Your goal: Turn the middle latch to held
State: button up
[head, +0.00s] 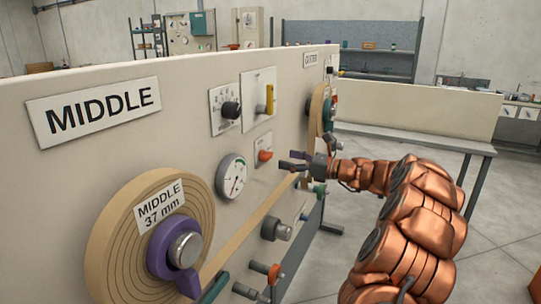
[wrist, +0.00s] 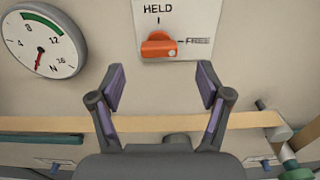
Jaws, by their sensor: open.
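The middle latch is an orange knob (wrist: 158,46) on a white plate, with HELD marked above it and FREE to its right. It lies sideways, with its white dot at the right end, on the FREE side. In the head view the orange latch (head: 264,155) is on the panel to the right of the dial gauge. My gripper (wrist: 161,82) is open and empty, facing the panel. Its two purple-padded fingers are apart, one on each side below the latch, and do not touch it. In the head view my gripper (head: 290,160) is just right of the latch.
A round gauge (wrist: 45,42) is left of the latch. A tan strip (wrist: 250,120) runs across below it. In the head view, the MIDDLE roll (head: 115,245) with a purple hub is at lower left, and a black selector knob (head: 230,110) and yellow lever (head: 270,99) are above.

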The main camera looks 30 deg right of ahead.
aim_at(271, 156)
jog(key=x, duration=0.5)
jog(key=shift+w+a+p, duration=0.2)
jog(key=shift+a+p, duration=0.05)
jog(key=shift+p, duration=0.05)
